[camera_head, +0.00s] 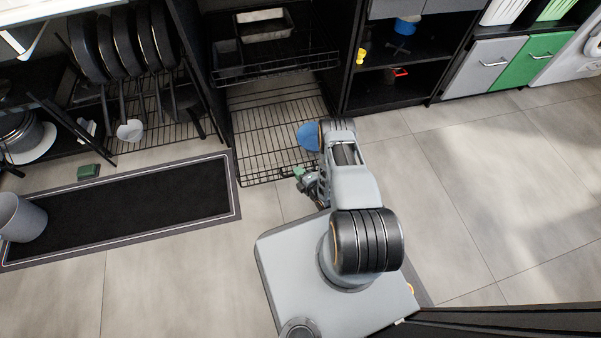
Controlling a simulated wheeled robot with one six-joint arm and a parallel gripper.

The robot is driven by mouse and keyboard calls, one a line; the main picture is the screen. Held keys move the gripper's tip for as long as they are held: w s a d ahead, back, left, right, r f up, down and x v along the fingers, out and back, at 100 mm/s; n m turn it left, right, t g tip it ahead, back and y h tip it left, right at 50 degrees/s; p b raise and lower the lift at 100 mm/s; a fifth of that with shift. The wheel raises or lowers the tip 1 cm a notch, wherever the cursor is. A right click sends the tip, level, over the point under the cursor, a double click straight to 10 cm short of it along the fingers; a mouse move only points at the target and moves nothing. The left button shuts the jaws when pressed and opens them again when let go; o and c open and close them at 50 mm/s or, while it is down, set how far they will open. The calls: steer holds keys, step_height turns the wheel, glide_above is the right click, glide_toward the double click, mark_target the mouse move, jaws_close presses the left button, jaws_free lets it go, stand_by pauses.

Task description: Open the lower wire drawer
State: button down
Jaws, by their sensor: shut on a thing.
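The lower wire drawer (262,150) is a black wire basket low in the dark cabinet. It stands pulled far out over the floor, and its wire base shows. My gripper (301,176) is at the right end of the drawer's front edge, shut on it. The fingertips are small here and partly hidden by my arm, so the exact grip on the wire is hard to see. The upper wire drawer (276,66) sits above it, further back, holding a metal tray (264,25).
A blue round thing (307,137) shows beside my arm over the drawer's right side. A black mat (125,208) lies left of the drawer, with a grey bin (20,218) at its far end. A green block (88,172) lies behind the mat. Floor at right is clear.

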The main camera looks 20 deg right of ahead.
steer(key=shift+s+a, duration=0.25)
steer(key=shift+s, duration=0.25)
steer(key=c, duration=1.2)
jaws_free()
steer(key=shift+d, duration=0.25)
